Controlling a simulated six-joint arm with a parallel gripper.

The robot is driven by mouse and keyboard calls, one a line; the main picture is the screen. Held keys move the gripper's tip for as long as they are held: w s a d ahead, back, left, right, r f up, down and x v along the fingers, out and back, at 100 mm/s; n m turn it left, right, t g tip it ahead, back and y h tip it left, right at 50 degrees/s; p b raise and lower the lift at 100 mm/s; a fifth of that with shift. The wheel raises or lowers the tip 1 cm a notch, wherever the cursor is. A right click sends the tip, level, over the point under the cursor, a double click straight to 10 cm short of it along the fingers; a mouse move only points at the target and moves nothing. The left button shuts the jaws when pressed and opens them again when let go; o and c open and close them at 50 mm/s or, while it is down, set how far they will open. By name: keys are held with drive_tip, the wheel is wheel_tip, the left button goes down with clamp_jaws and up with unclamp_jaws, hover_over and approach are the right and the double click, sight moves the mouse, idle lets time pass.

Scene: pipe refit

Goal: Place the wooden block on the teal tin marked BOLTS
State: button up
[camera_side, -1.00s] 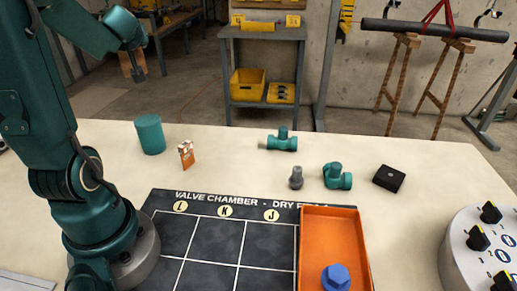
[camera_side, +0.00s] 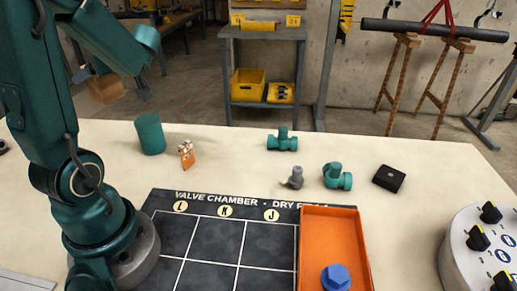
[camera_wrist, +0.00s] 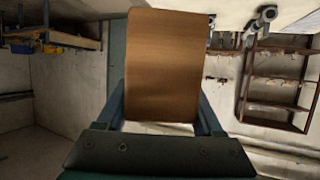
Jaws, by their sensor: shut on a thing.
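The wooden block (camera_wrist: 163,65) fills the middle of the wrist view, with a finger of my gripper (camera_wrist: 162,112) on either side. My gripper is shut on it. In the side view the block (camera_side: 106,89) is held in the air at upper left, partly behind my arm. My gripper (camera_side: 84,76) is also partly hidden there. A plain teal cylindrical tin (camera_side: 150,135) stands on the table at back left. No BOLTS marking is readable on it. The block is apart from the tin, left of it and higher in the picture.
An orange tag-like item (camera_side: 187,155) stands beside the tin. Teal pipe fittings (camera_side: 283,140) (camera_side: 337,176), a grey fitting (camera_side: 292,177) and a black box (camera_side: 389,178) lie farther right. An orange tray (camera_side: 333,240) overlaps the dark gridded board (camera_side: 215,232).

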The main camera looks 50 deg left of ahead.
drive_tip(key=shift+w+a+f, duration=0.1)
drive_tip(key=shift+w+f, duration=1)
drive_tip(key=shift+f, duration=0.25)
drive_tip(key=shift+w+a+f, duration=0.1)
drive_tip(key=shift+w+f, duration=1.05)
drive_tip(key=shift+f, duration=0.2)
drive_tip(key=shift+w+f, duration=1.1)
drive_tip(key=shift+f, duration=0.25)
drive_tip(key=shift+f, duration=0.1)
drive_tip(key=o, duration=1.5)
drive_tip(key=shift+c, duration=0.2)
